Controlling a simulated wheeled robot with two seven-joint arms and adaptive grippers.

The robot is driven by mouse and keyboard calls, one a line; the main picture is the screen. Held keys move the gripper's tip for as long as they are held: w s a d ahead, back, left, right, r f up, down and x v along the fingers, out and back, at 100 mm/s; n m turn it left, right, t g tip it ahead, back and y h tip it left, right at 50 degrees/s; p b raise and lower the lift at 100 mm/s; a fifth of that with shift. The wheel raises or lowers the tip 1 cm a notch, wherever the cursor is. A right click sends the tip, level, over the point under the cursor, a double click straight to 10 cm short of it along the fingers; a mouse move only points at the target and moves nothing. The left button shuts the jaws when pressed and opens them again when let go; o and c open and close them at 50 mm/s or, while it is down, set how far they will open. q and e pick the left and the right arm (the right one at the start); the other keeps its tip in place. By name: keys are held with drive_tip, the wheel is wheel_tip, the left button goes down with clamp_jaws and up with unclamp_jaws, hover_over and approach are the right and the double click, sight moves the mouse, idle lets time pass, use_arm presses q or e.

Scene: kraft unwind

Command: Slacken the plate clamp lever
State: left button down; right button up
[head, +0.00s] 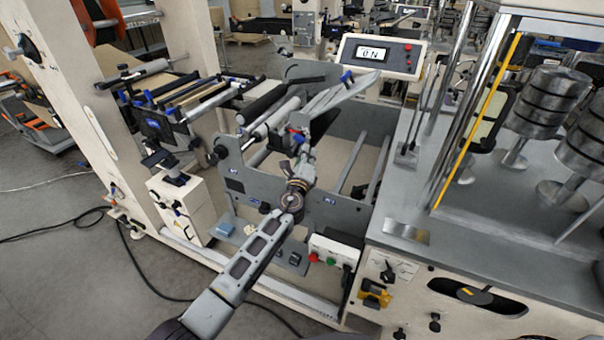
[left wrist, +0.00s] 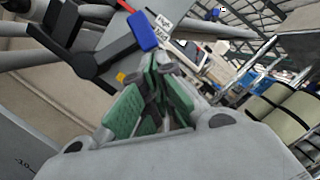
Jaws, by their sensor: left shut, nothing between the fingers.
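A black lever with a blue end (left wrist: 142,31) sits on a grey plate in the left wrist view, with a small white printed label (left wrist: 164,27) beside it. A slanted grey plate (head: 338,98) shows in the head view, with a blue lever end (head: 347,77) at its upper part. My left gripper (head: 304,143) is at the lower end of that plate. In the left wrist view its green-padded fingers (left wrist: 155,75) are shut and empty, just below the blue end. I cannot tell whether they touch it. My right gripper is not in view.
Rollers (head: 262,102) and grey side frames surround my left gripper. A display box (head: 378,56) stands behind. A small button box (head: 334,252) is below right. A steel-topped cabinet (head: 480,200) with metal cylinders blocks the right. Open floor lies at the left.

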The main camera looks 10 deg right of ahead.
use_arm(q)
drive_tip(key=v, duration=1.1)
idle(0.3)
